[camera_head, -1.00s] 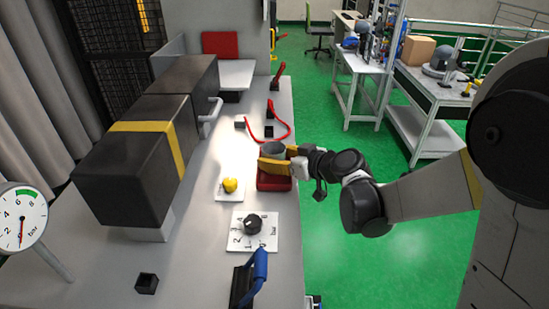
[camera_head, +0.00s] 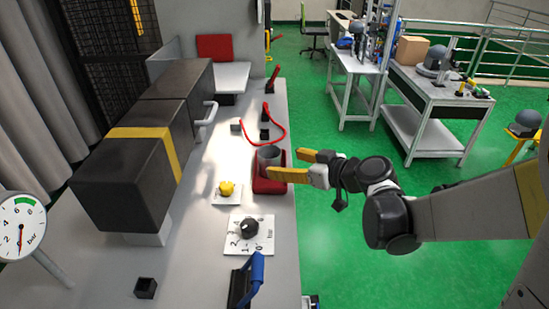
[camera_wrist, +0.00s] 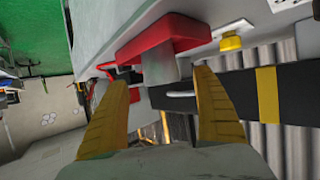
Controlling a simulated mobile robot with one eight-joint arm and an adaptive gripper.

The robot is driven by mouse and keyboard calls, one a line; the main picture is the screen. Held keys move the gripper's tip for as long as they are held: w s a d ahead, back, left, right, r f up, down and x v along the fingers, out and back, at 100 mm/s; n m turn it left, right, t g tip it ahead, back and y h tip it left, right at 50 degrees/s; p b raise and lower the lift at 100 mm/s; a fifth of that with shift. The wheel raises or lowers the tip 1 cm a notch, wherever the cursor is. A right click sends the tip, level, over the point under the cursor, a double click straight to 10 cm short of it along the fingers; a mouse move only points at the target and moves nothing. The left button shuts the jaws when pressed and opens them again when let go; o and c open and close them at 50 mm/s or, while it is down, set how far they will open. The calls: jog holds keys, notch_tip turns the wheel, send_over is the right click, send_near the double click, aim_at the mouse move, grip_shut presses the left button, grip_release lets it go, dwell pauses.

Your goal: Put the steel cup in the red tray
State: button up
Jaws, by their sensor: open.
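The steel cup (camera_head: 268,156) is a grey cylinder standing upright, by the look of it, in the red tray (camera_head: 272,186) near the bench's right edge. In the wrist view, the cup (camera_wrist: 160,66) juts out from the red tray (camera_wrist: 165,32), with the picture turned over. My gripper (camera_head: 285,164) is open, its yellow fingers spread, on the right side of the cup. In the wrist view, the gripper (camera_wrist: 162,78) has nothing between its fingertips, and the cup lies beyond them. The cup's base is hidden by the tray and the near finger.
A yellow button (camera_head: 227,188) and a black dial (camera_head: 249,228) sit on white plates by the tray. A blue-handled lever (camera_head: 257,269) stands nearer, and a red cable (camera_head: 277,138) lies behind. A dark box machine (camera_head: 125,180) fills the left. Open floor lies right.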

jog(key=s+d+m+g+h, duration=0.1)
jog(key=s+d+m+h, duration=0.2)
jog(key=s, duration=0.4)
jog(key=s+d+m+g+h, duration=0.1)
jog(key=s+d+m+h, duration=0.1)
jog(key=s+d, duration=0.4)
jog(key=s+d+r+m+h, duration=0.1)
jog(key=s+d+m+h, duration=0.2)
jog(key=s, duration=0.6)
jog(key=shift+s+d+m+g+h+p, duration=0.15)
jog(key=shift+d+m+g+h+p, duration=0.2)
jog(key=shift+d+h, duration=0.4)
jog(key=shift+d+r, duration=0.1)
notch_tip(320, 180, down, 8)
jog(key=b, duration=0.8)
